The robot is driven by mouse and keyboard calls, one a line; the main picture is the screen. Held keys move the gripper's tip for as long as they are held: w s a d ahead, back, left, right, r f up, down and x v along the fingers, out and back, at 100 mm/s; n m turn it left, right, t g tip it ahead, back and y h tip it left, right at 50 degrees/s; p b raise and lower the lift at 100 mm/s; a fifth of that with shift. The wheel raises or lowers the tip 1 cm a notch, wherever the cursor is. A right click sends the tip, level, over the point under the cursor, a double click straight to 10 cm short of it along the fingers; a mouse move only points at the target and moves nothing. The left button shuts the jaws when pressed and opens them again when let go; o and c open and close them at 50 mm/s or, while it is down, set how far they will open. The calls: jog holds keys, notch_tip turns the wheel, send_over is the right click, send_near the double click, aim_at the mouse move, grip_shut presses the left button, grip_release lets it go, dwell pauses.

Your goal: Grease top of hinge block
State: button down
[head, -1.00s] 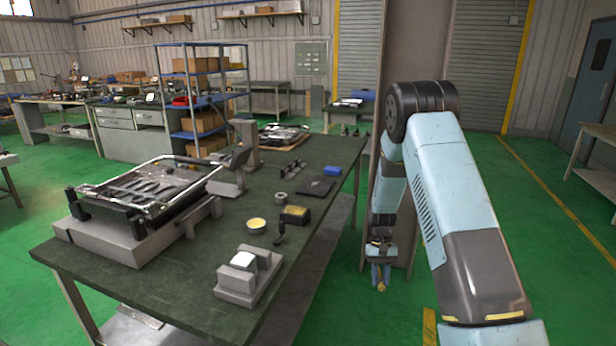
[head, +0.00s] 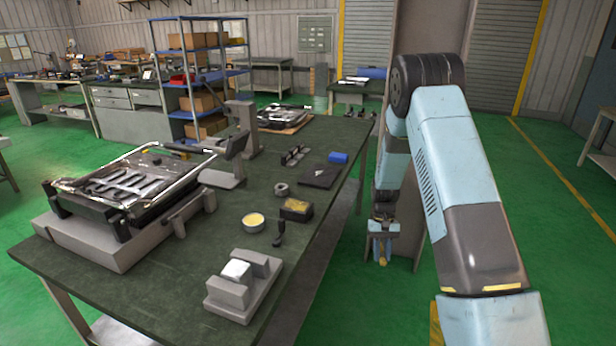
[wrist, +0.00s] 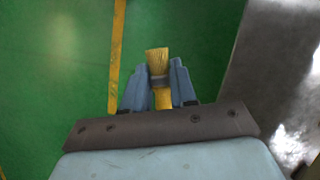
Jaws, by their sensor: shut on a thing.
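My gripper (head: 382,232) hangs low beside the right edge of the workbench, pointing down over the green floor. It is shut on a brush with a yellow handle and yellow bristles (wrist: 157,61), seen clearly in the wrist view between the blue fingers (wrist: 158,88). On the bench's near part stands a grey block with two raised parts and a bright metal piece between them (head: 237,270), which looks like the hinge block. Behind it is a round open tin with yellow content (head: 253,222), probably grease. The gripper is apart from both.
The workbench (head: 130,279) also carries a fixture with a metal-framed heating element (head: 135,185), a small dark box (head: 296,209), a dark upright tool (head: 279,234), a black flat piece (head: 318,175) and a blue item (head: 338,157). Open floor lies to the right.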

jog(key=w+a+r+n+t, duration=0.1)
jog(key=w+a+r+t, duration=0.3)
jog(key=a+r, duration=0.35)
jog(key=w+a+r+t+y, duration=0.1)
jog(key=w+a+r+t, duration=0.25)
jog(key=a+r, duration=0.45)
jog(key=w+a+r+n+t, duration=0.1)
jog(key=w+a+r+t, duration=0.4)
jog(key=a, duration=0.4)
jog(key=shift+g, duration=0.75)
jog(key=shift+w+f, duration=0.1)
jog(key=shift+f, duration=2.45)
jog(key=shift+f, duration=0.6)
jog(key=shift+w+a+r, duration=0.1)
jog(key=shift+w+a, duration=0.15)
jog(key=shift+a, duration=0.4)
jog(key=shift+w+a+f, duration=0.1)
jog(key=shift+w+a, duration=0.15)
jog(key=shift+a, duration=0.4)
jog(key=shift+w+a+r, duration=0.1)
jog(key=shift+w+a, duration=0.15)
jog(key=shift+a, duration=0.4)
jog(key=shift+w+a, duration=0.35)
jog(key=shift+a, duration=0.55)
jog(key=shift+w+a, duration=0.3)
jog(key=shift+a, duration=0.6)
